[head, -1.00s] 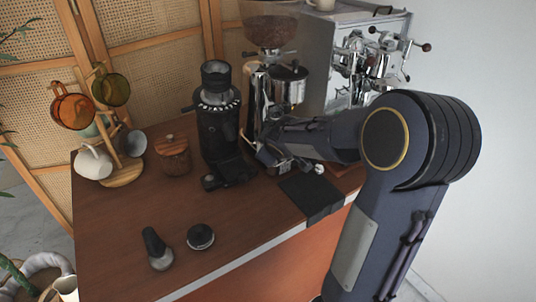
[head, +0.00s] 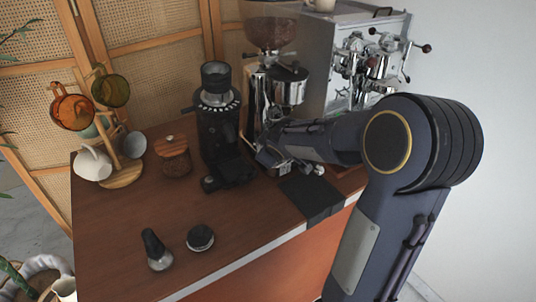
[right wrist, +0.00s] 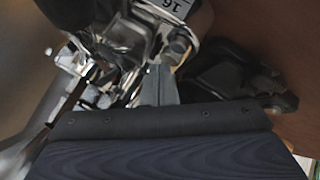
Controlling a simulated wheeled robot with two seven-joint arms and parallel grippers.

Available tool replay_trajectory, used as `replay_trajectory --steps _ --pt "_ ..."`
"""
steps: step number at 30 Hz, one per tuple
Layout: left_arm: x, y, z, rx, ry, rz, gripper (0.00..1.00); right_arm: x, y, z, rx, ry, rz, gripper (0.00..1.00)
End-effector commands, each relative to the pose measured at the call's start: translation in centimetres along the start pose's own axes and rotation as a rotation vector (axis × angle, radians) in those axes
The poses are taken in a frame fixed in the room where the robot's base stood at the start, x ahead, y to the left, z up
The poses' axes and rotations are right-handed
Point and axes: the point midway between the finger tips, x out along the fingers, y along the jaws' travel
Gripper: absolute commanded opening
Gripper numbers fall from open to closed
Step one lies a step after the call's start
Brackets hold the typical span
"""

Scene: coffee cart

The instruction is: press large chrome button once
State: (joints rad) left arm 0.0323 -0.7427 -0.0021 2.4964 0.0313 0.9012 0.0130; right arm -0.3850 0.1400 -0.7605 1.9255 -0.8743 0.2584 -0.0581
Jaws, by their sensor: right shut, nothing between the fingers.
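A chrome grinder (head: 288,88) with a bean hopper (head: 270,32) stands at the back of the wooden counter, left of the espresso machine. My right gripper (head: 266,157) is low at the grinder's front, partly hidden by its own wrist. In the right wrist view the shut, empty fingers (right wrist: 159,84) point at shiny chrome parts (right wrist: 125,38) of the grinder. I cannot clearly pick out the large chrome button, nor tell whether the fingertips touch the grinder. My left gripper is out of view.
A black grinder (head: 218,130) stands close left of the gripper. A dark mat (head: 312,197) lies at the counter's front edge. The espresso machine (head: 318,62) is behind my right arm. A tamper (head: 157,250) and a round black tool (head: 200,238) lie at front left; counter between is clear.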

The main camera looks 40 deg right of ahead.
Motion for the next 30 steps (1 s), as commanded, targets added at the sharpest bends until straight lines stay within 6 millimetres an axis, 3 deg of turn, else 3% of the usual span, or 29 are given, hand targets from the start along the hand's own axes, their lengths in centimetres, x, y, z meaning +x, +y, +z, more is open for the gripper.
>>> replay_trajectory --steps 20,30 --pt "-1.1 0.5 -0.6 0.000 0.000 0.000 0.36 -1.3 1.0 -0.9 0.000 0.001 0.000 0.00" --pt "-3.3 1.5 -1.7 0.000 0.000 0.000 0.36 -3.7 2.7 -2.6 0.001 0.002 0.001 0.00"
